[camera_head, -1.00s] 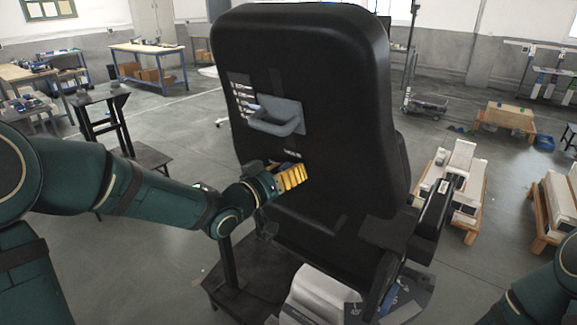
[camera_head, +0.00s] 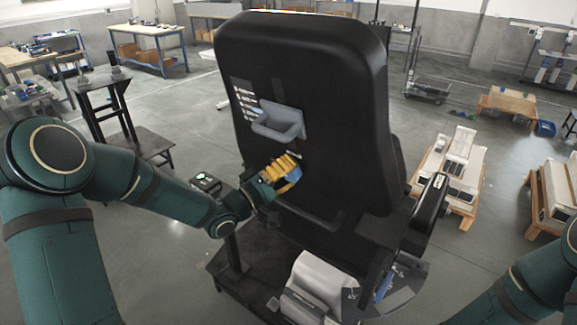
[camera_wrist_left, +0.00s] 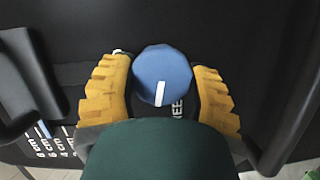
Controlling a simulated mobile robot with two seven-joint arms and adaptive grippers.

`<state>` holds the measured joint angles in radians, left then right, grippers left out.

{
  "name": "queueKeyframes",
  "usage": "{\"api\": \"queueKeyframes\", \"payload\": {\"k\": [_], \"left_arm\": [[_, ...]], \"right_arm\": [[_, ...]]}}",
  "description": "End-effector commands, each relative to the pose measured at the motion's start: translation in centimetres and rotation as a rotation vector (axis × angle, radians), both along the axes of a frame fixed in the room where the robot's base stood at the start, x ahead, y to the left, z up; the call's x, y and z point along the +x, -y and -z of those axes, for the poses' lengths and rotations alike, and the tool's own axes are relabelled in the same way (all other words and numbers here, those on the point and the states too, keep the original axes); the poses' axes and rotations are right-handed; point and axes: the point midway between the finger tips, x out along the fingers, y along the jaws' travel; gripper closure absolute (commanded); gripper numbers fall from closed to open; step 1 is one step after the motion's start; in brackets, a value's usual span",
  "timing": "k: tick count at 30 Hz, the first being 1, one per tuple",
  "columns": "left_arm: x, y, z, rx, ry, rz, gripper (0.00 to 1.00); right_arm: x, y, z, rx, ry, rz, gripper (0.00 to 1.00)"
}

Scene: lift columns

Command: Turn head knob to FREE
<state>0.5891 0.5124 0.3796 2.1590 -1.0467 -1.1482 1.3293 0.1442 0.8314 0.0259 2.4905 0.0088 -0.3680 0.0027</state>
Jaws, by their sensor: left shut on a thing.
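The blue head knob (camera_wrist_left: 163,68) fills the middle of the left wrist view, with a white pointer line on its face. The line points down in that picture, just left of a partly hidden white label (camera_wrist_left: 178,111) of which "EE" shows. My left gripper (camera_head: 282,170) has its yellow fingers on both sides of the knob and is shut on it. In the head view a bit of the blue knob (camera_head: 294,174) shows by the fingers, on the back of the black seat (camera_head: 330,90). My right gripper is out of view; only that arm shows at lower right.
A grey-blue handle (camera_head: 280,124) sticks out of the seat back above my left gripper. A dark armrest (camera_head: 430,205) stands at the right. A small dark table (camera_head: 105,95) is at left, and pallets with white parts (camera_head: 452,165) are at right.

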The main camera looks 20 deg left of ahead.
Motion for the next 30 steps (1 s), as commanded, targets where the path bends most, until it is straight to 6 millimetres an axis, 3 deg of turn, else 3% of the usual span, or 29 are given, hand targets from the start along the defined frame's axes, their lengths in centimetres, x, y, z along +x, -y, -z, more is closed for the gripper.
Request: {"api": "queueKeyframes", "payload": {"k": [15, 30], "left_arm": [[0.1, 0.0, 0.2, -0.384, -0.138, 0.122, 0.86], [0.1, 0.0, 0.3, -0.516, -0.185, 0.166, 0.86]], "right_arm": [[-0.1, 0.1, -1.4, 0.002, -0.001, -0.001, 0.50], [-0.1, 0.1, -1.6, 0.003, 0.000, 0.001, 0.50]]}}
